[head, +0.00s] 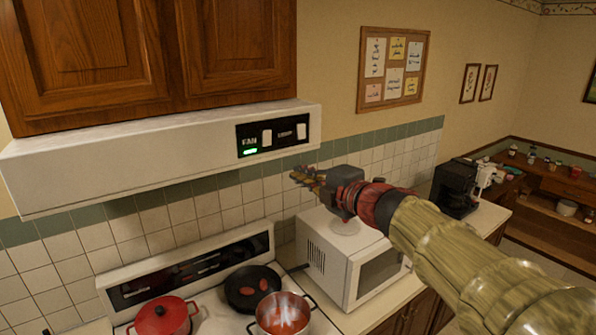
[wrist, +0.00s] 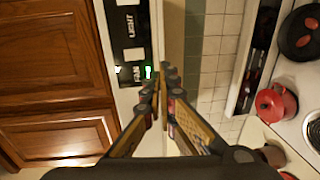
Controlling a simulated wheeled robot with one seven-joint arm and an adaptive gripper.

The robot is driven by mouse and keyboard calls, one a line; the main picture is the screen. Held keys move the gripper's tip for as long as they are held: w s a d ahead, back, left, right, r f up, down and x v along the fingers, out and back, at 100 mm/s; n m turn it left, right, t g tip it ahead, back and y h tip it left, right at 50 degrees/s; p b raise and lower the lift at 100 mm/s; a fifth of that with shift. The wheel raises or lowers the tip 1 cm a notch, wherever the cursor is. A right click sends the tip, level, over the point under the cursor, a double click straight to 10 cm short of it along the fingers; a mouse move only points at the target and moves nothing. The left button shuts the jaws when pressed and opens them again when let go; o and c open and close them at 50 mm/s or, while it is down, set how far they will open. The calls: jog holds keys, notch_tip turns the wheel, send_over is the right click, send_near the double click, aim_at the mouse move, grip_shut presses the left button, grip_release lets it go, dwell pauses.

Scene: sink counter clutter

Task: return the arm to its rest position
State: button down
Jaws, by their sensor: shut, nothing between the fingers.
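My arm reaches from the lower right across the head view, and my gripper (head: 306,177) points left in front of the tiled wall. It is level with the lower part of the range hood (head: 120,157) and above the white microwave (head: 338,270). In the wrist view my gripper (wrist: 164,84) has its fingertips close together, with nothing between them. The tips appear near the hood's fan and light switch panel (wrist: 131,42). The panel (head: 273,136) has a green light lit beside the fan label. I cannot tell the exact gap between the tips and the hood.
Wooden cabinets (head: 150,55) hang above the hood. The stove below holds a red lidded pot (head: 163,317), a black pan (head: 240,290) and a pot of red food (head: 284,315). A black coffee maker (head: 455,188) stands right of the microwave. A corkboard (head: 393,68) hangs behind.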

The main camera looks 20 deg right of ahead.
jog(key=s+d+f+m+g+h, duration=0.2)
jog(key=d+f+m+h, duration=0.6)
jog(key=d+m, duration=0.4)
jog(key=s+d+f+m+g+h+b, duration=0.2)
jog(key=s+d+f+m+g+b, duration=0.15)
jog(key=s+f, duration=0.5)
jog(key=s+a+f+m+g+y+b, duration=0.2)
jog(key=s+a+f+m+b, duration=0.1)
jog(key=s+a+f+b, duration=0.5)
jog(key=s+a+f+m+g+y+b, duration=0.2)
jog(key=s+a+f+b, duration=0.6)
jog(key=s+f, duration=0.6)
notch_tip(320, 180, down, 5)
jog(key=shift+a+f+m+g+y+b, duration=0.1)
jog(key=shift+a+m+g+y+b, duration=0.3)
jog(key=shift+m, duration=0.15)
